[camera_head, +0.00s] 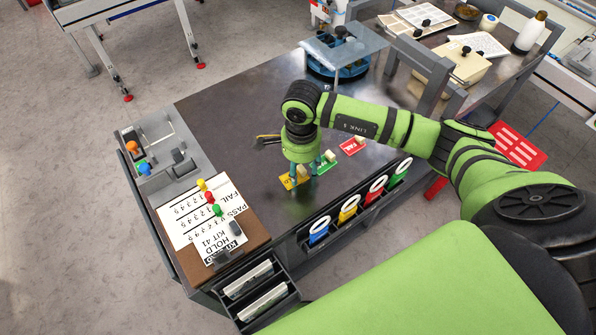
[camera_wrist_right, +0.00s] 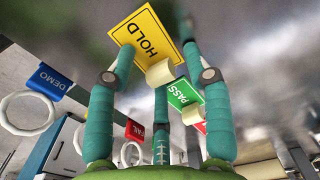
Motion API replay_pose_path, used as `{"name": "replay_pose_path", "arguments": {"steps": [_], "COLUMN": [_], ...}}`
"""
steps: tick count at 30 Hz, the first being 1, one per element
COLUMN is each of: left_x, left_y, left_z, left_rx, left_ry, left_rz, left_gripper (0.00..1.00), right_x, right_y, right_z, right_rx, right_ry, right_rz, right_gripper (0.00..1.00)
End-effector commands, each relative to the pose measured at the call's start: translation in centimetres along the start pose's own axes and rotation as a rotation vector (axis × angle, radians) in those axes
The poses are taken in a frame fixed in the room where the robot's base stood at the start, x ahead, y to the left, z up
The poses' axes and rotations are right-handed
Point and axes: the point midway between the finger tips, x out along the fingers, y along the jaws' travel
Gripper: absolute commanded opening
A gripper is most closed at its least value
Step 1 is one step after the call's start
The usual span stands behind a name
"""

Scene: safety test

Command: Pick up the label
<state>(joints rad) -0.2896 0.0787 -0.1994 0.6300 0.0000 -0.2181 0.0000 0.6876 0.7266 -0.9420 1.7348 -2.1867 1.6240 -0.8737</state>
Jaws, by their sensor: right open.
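Three labels lie on the dark tabletop: a yellow HOLD label (camera_head: 288,183), a green label (camera_head: 325,166) and a red FAIL label (camera_head: 353,146), each with a cream tab. My right gripper (camera_head: 305,172) points down, open, over the yellow and green labels, partly hiding them. In the right wrist view, the yellow HOLD label (camera_wrist_right: 150,35) and its cream tab (camera_wrist_right: 161,73) show between the open fingers of my right gripper (camera_wrist_right: 155,55). The green PASS label (camera_wrist_right: 182,94) is behind, near the right finger. I cannot tell whether the fingers touch anything. My left gripper is out of view.
A board (camera_head: 205,212) with PASS, FAIL and HOLD text and coloured pegs lies at the table's left. Blue, yellow, red and green tags (camera_head: 348,210) with white rings line the front edge. A blue round fixture (camera_head: 337,62) stands at the back. The tabletop's back-left is mostly clear.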

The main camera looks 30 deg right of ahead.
Motion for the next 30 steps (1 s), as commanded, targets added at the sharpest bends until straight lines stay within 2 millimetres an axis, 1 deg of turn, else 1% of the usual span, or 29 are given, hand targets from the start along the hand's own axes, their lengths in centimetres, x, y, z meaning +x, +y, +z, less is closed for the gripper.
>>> {"name": "replay_pose_path", "arguments": {"steps": [1,2,7,8,12,19,22,26,29,30], "left_x": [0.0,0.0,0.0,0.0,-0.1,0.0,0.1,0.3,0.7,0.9], "left_y": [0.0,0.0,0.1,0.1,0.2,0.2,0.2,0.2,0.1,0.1], "left_z": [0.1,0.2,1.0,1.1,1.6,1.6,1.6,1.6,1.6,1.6], "left_rx": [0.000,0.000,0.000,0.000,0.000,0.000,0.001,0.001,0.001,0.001], "left_ry": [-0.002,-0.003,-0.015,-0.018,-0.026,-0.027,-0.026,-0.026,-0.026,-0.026], "left_rz": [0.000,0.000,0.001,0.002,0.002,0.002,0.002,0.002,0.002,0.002], "left_gripper": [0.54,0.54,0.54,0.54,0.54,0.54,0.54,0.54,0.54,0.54], "right_x": [0.0,0.0,0.0,-0.1,-0.1,-0.1,-0.5,-1.6,-3.1,-4.0], "right_y": [0.0,0.0,0.0,0.0,0.0,0.0,-0.1,-0.1,-0.2,-0.2], "right_z": [0.0,0.0,0.0,0.0,0.0,0.0,0.0,0.0,0.0,0.0], "right_rx": [0.000,0.000,0.000,-0.001,0.000,0.000,-0.001,-0.002,-0.001,-0.003], "right_ry": [0.000,0.000,0.000,0.000,0.000,0.000,0.000,0.000,0.000,0.001], "right_rz": [0.000,0.000,0.000,0.000,0.000,-0.001,-0.002,-0.004,-0.006,-0.007], "right_gripper": [0.51,0.39,0.10,0.08,0.08,0.08,0.08,0.08,0.08,0.08]}}
